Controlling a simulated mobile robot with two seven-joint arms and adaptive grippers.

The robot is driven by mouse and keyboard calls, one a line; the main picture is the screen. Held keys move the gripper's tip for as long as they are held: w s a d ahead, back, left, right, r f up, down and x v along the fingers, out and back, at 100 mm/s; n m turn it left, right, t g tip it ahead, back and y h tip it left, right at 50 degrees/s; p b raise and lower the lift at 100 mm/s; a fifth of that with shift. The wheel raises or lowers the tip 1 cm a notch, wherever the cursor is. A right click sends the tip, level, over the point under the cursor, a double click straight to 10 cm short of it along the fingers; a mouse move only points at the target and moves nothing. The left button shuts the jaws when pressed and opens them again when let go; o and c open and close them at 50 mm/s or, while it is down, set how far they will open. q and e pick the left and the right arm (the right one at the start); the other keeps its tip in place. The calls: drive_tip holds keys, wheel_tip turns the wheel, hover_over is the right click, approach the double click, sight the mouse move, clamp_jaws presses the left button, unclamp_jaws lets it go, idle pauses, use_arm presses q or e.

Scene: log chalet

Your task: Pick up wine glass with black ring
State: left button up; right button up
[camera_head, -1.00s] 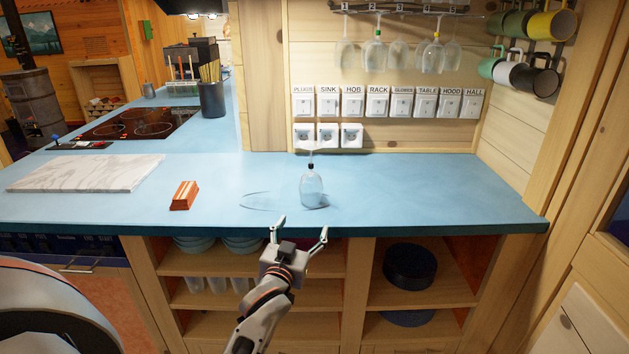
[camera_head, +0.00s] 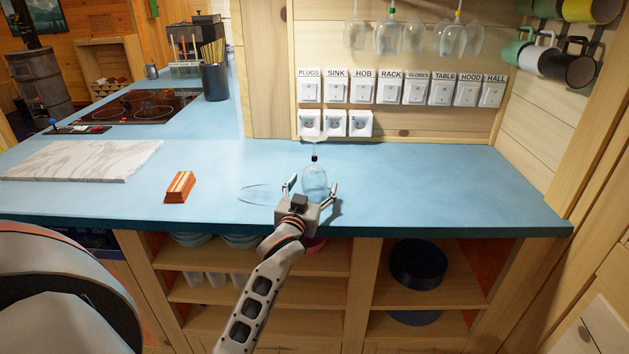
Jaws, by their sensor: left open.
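The wine glass with the black ring (camera_head: 315,176) stands upside down on the blue counter, its bowl at the bottom and the dark ring on the stem above it. My left gripper (camera_head: 312,184) is open at the counter's front edge. Its two fingers reach over the counter, one on each side of the glass bowl. I cannot tell whether either finger touches the glass. My right gripper is not in view.
An orange-brown block (camera_head: 180,187) lies left of the glass, and a marble board (camera_head: 80,160) lies farther left. More glasses hang from a rack (camera_head: 415,38) above. The blue counter (camera_head: 440,185) is clear to the right.

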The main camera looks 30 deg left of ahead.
use_arm(q)
drive_tip(key=shift+x, duration=1.05)
drive_tip(key=shift+w, duration=0.15)
drive_tip(key=c, duration=1)
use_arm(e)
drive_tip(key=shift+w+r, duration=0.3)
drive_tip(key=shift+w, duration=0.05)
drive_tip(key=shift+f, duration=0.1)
